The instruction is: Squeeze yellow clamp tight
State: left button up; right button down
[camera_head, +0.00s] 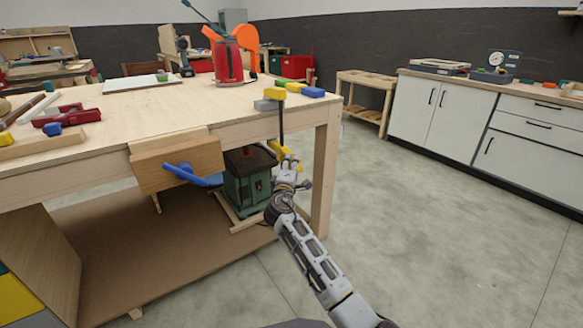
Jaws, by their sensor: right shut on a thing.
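A yellow clamp (275,93) grips the right front edge of the wooden workbench (130,104). Its head rests on the bench top beside a small grey block, and its dark bar hangs down past the edge. Its lower yellow part (278,148) sits below the bench top. My right gripper (286,165) reaches up from below and is shut on this lower part of the clamp. The fingers partly hide the part they hold. My left gripper is out of view.
A blue and yellow tool (305,89) lies just right of the clamp head. A wooden vise (180,160) with a blue handle juts from the bench front. A green machine (247,180) stands below. The floor to the right is clear.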

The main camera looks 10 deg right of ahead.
jog(key=shift+s+f, duration=0.1)
jog(key=shift+f, duration=0.05)
jog(key=shift+s+a+f+m+t+b, duration=0.3)
jog(key=shift+s+f+b, duration=0.15)
jog(key=shift+b, duration=0.35)
jog(key=shift+r, duration=0.1)
